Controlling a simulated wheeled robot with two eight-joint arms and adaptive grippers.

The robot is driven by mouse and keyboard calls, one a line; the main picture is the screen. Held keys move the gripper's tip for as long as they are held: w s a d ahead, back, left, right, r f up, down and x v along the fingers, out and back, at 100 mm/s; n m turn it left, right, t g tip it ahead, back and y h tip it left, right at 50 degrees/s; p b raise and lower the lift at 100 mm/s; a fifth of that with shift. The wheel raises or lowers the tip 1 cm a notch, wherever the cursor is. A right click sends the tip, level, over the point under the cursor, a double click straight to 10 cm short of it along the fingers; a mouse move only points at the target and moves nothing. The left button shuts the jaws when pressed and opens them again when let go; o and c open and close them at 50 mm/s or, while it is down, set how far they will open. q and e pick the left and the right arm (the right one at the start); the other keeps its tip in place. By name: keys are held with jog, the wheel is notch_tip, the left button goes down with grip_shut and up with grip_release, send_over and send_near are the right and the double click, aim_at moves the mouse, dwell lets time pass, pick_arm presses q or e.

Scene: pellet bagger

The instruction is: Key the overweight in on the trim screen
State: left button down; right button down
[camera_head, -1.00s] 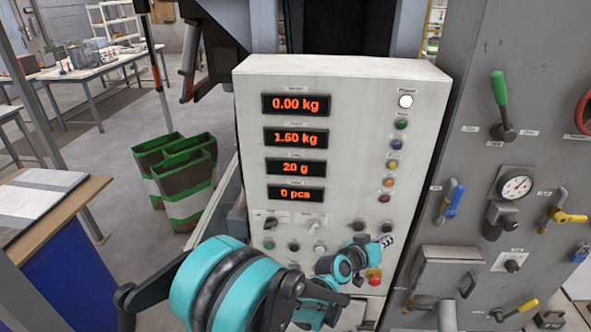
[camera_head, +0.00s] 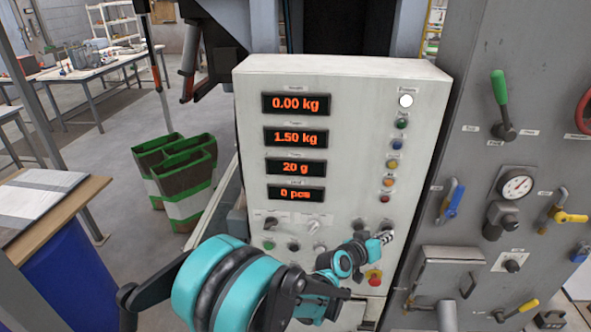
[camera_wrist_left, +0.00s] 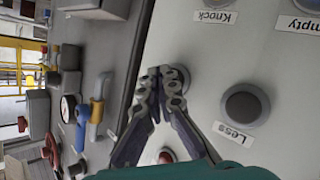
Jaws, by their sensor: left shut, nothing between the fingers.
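The pale control panel (camera_head: 345,150) faces me with orange readouts. They read 0.00 kg (camera_head: 295,103), 1.50 kg (camera_head: 296,138), 20 g (camera_head: 295,168) and 0 pcs (camera_head: 296,194); their small labels are unreadable. My left gripper (camera_head: 387,238) is shut and empty at the panel's lower right. In the left wrist view its fingertips (camera_wrist_left: 166,76) are at a round grey button (camera_wrist_left: 183,72), partly covering it; I cannot tell whether they press it. The grey button labelled Less (camera_wrist_left: 245,105) is beside it, clear of the fingers. My right gripper is out of view.
A red stop button (camera_head: 374,278) sits just below my left gripper. Green-and-brown bags (camera_head: 185,188) stand on the floor at left.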

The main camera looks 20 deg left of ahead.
pick_arm(q)
jog(key=shift+w, duration=0.15)
dwell(0.3)
jog(key=shift+s+d, duration=0.15)
jog(key=shift+s, duration=0.6)
jog(key=s+d, duration=0.2)
jog(key=s, duration=0.3)
jog(key=shift+s+b, duration=0.3)
jog(key=shift+s, duration=0.05)
dwell(1.2)
